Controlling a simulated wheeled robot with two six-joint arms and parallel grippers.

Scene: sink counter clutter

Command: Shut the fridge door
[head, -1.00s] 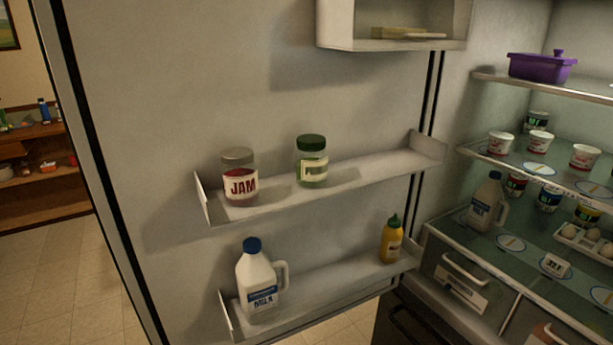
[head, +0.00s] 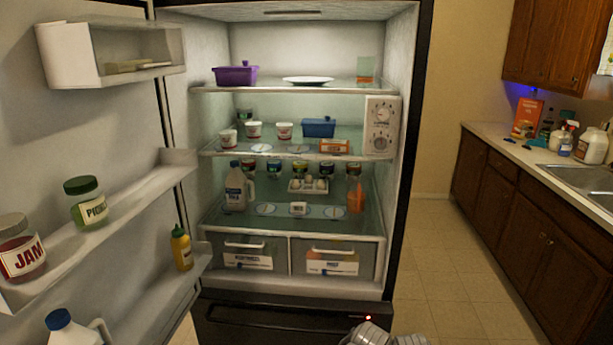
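The fridge (head: 408,120) stands open in front of me, with its lit interior and shelves in full view. Its door (head: 115,130) is swung wide open on the left, with the inner side facing me. The door shelves hold a jam jar (head: 22,255), a pickle jar (head: 86,205), a yellow mustard bottle (head: 181,248) and a milk jug (head: 72,330). The door's outer edge and handle are out of view. A grey part of my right arm (head: 370,335) shows at the bottom edge. Neither gripper's fingers can be seen.
Inside the fridge are a purple pot (head: 235,75), a white plate (head: 308,80), a blue container (head: 318,127) and two drawers (head: 330,262). A freezer drawer (head: 285,318) is below. A counter with a sink (head: 590,180) stands at right. Tiled floor (head: 450,270) between is clear.

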